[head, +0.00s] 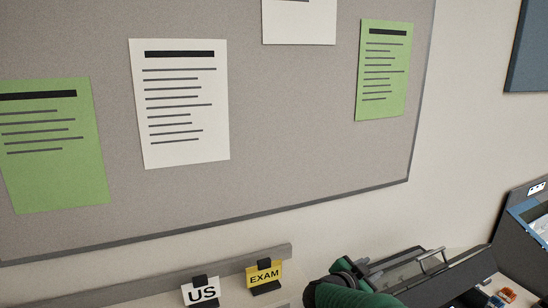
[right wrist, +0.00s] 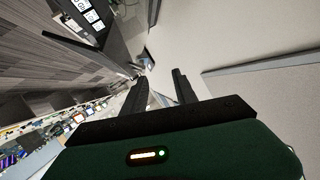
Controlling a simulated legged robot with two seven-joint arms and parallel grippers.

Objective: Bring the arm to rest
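My right arm (head: 345,292), green and black, comes in at the bottom of the head view, right of the middle. Its gripper reaches toward a dark open case, and the fingertips are hard to make out there. In the right wrist view my right gripper (right wrist: 160,75) has its two black fingers apart, with nothing between them. My left gripper is not in view.
A dark case (head: 460,280) stands close by my right arm. A "US" card (head: 202,292) and a yellow "EXAM" card (head: 263,273) stand at the bottom. A pinboard (head: 290,110) with papers hangs behind. A blue-edged bin (head: 522,208) is at far right.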

